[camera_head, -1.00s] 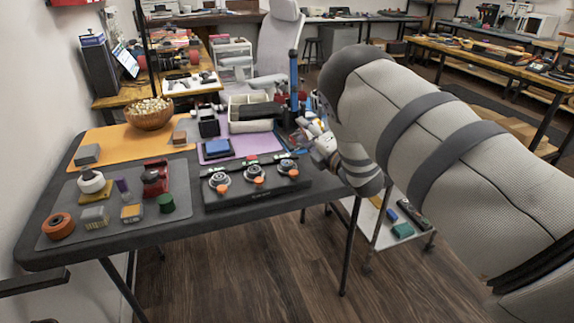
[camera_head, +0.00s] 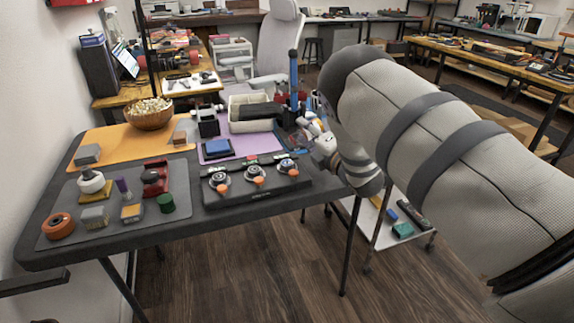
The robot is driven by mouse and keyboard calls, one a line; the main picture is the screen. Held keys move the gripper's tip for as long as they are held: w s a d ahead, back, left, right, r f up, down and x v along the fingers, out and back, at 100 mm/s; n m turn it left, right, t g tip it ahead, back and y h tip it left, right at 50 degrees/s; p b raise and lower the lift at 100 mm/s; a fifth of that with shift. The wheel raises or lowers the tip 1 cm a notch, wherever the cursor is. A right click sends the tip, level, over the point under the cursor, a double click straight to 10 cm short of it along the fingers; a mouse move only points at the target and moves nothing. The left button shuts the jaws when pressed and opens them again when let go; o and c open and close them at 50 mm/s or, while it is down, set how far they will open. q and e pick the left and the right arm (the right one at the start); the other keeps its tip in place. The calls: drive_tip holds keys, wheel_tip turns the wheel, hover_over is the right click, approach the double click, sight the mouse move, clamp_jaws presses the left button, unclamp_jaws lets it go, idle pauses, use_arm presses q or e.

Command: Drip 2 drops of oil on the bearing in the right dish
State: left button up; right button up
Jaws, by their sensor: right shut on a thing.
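Three small round dishes stand in a row on a black base (camera_head: 258,196) at the front right of the dark table. The left dish (camera_head: 220,181), the middle dish (camera_head: 254,173) and the right dish (camera_head: 288,166) each have an orange part at the front. The bearing inside the right dish is too small to make out clearly. My right gripper (camera_head: 302,133) is behind and to the right of the right dish, over the table's right end. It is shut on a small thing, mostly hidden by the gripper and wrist. My left gripper is not in view.
A wooden bowl (camera_head: 149,119) and an open bin (camera_head: 236,126) stand behind.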

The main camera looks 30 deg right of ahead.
wheel_tip(320, 180, down, 3)
drive_tip(key=m, duration=0.5)
drive_tip(key=shift+d+m, duration=0.15)
drive_tip(key=shift+m, duration=0.25)
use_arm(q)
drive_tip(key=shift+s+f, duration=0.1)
use_arm(e)
drive_tip(key=shift+r+m, duration=0.45)
drive_tip(key=shift+m, duration=0.05)
wheel_tip(320, 180, up, 4)
drive_tip(key=m+p, duration=0.1)
drive_tip(key=m, duration=0.5)
drive_tip(key=m+p, duration=0.1)
drive_tip(key=m, duration=0.2)
drive_tip(key=shift+d+r+m+p, duration=0.1)
drive_tip(key=shift+r+m+p, duration=0.2)
drive_tip(key=shift+m, duration=0.1)
drive_tip(key=shift+r+m, duration=0.1)
drive_tip(key=shift+m, duration=1.4)
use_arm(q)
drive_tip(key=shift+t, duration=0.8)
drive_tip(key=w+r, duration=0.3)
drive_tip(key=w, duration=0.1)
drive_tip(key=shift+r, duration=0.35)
use_arm(e)
drive_tip(key=shift+f, duration=0.35)
